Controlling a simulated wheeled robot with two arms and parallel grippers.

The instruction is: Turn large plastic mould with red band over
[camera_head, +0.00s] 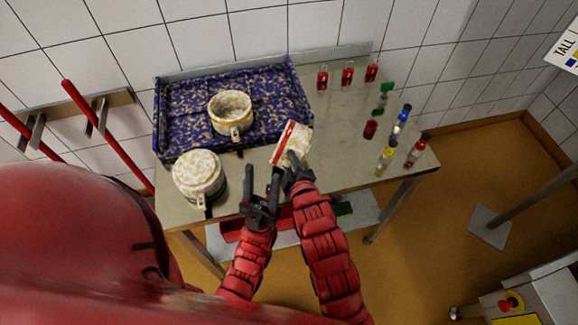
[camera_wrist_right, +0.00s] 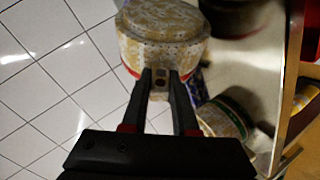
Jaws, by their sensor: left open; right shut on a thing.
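The large plastic mould with the red band (camera_head: 296,143) is cream and mottled. In the head view it is tilted on its side, with the red band toward the left. My right gripper (camera_head: 296,172) is shut on it at its near side. In the right wrist view the mould (camera_wrist_right: 160,38) is in front of the fingers (camera_wrist_right: 162,84), and a bit of red band shows at its lower left. My left gripper (camera_head: 262,190) is open and empty, just left of and below the mould, apart from it.
A mottled mould with a green band (camera_head: 198,173) stands on the table (camera_head: 335,165) at front left. Another mould (camera_head: 231,111) stands in the blue patterned tray (camera_head: 270,85). Red-filled bottles (camera_head: 347,74) stand at the back; several coloured bottles (camera_head: 388,152) stand on the right.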

